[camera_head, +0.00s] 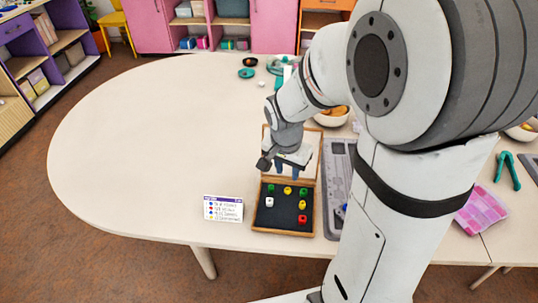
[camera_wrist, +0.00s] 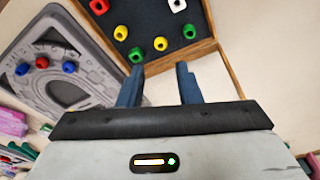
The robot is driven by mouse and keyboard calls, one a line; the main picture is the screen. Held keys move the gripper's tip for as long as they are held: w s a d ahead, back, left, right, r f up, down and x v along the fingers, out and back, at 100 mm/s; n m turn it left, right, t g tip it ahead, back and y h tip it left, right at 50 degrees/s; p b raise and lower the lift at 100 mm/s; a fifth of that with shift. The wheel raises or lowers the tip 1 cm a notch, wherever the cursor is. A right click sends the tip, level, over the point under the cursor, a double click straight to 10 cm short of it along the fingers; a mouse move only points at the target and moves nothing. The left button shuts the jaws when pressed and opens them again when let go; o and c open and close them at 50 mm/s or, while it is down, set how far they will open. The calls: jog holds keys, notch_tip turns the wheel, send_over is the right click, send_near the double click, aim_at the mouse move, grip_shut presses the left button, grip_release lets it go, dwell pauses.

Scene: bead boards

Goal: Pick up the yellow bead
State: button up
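Two yellow beads show in a wooden box (camera_head: 256,218) with a dark inside. One yellow bead (camera_head: 287,190) sits between two green beads, and it is also in the wrist view (camera_wrist: 160,43). The other yellow bead (camera_head: 301,205) is nearer the red bead; the wrist view shows it too (camera_wrist: 120,32). My gripper (camera_head: 286,171) is above the box's far part. In the wrist view its blue fingers (camera_wrist: 161,68) are apart with nothing between them, and the first yellow bead lies just beyond the gap between the tips.
The box also holds green beads (camera_head: 271,187) (camera_head: 303,191), a white bead (camera_head: 269,201) and a red bead (camera_head: 302,218). A grey board (camera_wrist: 28,88) with red and blue beads lies beside it. The table's left side is clear.

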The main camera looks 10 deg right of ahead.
aim_at(288, 190)
jog(key=shift+m, duration=0.3)
jog(key=f, duration=0.3)
jog(key=w+f, duration=0.1)
jog(key=f, duration=0.2)
jog(key=f+b, duration=0.1)
jog(key=f, duration=0.2)
jog(key=shift+w+d, duration=0.25)
jog(key=shift+d, duration=0.15)
jog(key=shift+c, duration=0.2)
grip_shut()
